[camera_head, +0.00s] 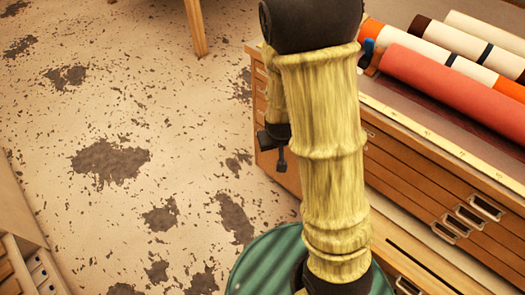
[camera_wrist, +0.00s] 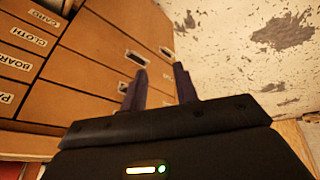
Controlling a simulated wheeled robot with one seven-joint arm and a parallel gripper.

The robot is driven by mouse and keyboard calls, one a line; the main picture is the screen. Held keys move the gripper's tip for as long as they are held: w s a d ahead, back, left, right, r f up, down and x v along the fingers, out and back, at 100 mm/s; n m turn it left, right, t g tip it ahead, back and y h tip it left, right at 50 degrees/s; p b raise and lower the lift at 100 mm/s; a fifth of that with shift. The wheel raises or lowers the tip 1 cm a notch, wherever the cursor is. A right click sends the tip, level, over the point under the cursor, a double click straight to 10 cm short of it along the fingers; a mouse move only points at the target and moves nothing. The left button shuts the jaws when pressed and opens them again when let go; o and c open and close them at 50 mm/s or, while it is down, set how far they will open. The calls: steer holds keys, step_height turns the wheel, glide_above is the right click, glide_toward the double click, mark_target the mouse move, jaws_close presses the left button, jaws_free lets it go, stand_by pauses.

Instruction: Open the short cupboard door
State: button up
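A wooden cabinet (camera_head: 420,185) with drawer fronts and metal pulls stands on the right in the head view. In the wrist view, its face shows labelled fronts (camera_wrist: 28,42) at left and plain orange-brown panels (camera_wrist: 90,62) with small pulls (camera_wrist: 135,58) in the middle. I cannot tell which panel is the short cupboard door; no panel is visibly swung open. My gripper (camera_wrist: 160,70) has its two fingers apart with nothing seen between them, in front of the plain panels. In the head view my gripper (camera_head: 280,155) is beside the cabinet's left end, partly hidden by my yellow-sleeved arm.
Several rolls, including a red one (camera_head: 450,85), lie on the cabinet top. A light measuring strip (camera_head: 430,135) runs along its edge. The stained floor (camera_head: 110,200) to the left is open. Another wooden unit (camera_head: 25,255) stands at lower left, and a wooden leg (camera_head: 196,25) at the top.

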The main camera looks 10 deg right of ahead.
steer(key=w+d+f+n+t+h+b, duration=0.1)
steer(key=w+f+n+t+h+b, duration=0.15)
steer(key=f+b, duration=0.7)
steer(key=w+d+f+n+t+h+b, duration=0.2)
steer(key=w+f+n+t+b, duration=0.3)
steer(key=f, duration=0.8)
steer(key=w+d+f+n+t+h+b, duration=0.1)
steer(key=w+f+h+b, duration=0.15)
steer(key=f+b, duration=0.75)
steer(key=w+a+f+n+t+y+b, duration=0.1)
steer(key=a+f+n+t+y+b, duration=0.4)
steer(key=n, duration=0.3)
steer(key=shift+w+f+n+t+b, duration=0.3)
steer(key=shift+f+t+b, duration=0.2)
steer(key=shift+t+b, duration=0.2)
steer(key=b+x, duration=0.6)
steer(key=x, duration=1.1)
steer(key=shift+w+f, duration=0.2)
